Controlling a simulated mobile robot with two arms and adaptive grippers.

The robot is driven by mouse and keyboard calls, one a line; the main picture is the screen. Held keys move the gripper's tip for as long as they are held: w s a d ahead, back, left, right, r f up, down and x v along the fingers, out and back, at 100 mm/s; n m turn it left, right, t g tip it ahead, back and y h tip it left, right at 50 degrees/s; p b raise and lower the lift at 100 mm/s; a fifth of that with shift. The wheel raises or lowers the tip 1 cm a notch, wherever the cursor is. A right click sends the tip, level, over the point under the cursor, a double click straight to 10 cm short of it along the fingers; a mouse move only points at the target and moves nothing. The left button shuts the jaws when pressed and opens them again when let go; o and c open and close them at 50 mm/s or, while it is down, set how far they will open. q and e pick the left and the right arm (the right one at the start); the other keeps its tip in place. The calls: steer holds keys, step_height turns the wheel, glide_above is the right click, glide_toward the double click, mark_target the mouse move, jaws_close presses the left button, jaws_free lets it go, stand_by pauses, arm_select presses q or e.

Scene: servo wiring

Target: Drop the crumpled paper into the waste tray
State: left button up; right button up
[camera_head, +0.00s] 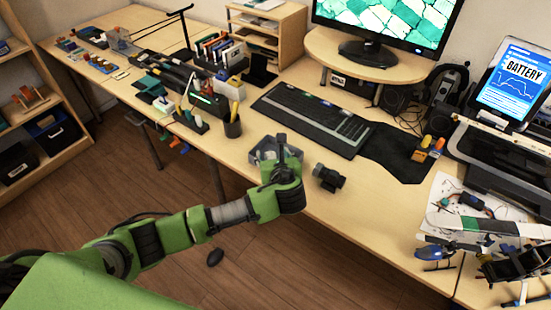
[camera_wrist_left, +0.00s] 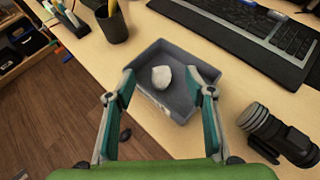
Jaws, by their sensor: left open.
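The crumpled paper (camera_wrist_left: 161,77) is a small white lump. In the left wrist view it shows within the outline of the grey-blue waste tray (camera_wrist_left: 187,58), and it appears to lie on the tray floor. The tray also shows in the head view (camera_head: 264,154), partly hidden behind my left gripper (camera_head: 280,145). In the left wrist view my left gripper (camera_wrist_left: 161,85) is open, its fingers apart on either side of the paper and not touching it. The gripper is above the tray's near side. My right gripper is in neither view.
The table's front edge is close to the tray.

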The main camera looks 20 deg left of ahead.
arm_select(q)
steer(key=v, duration=0.5)
steer(key=shift+s, duration=0.15)
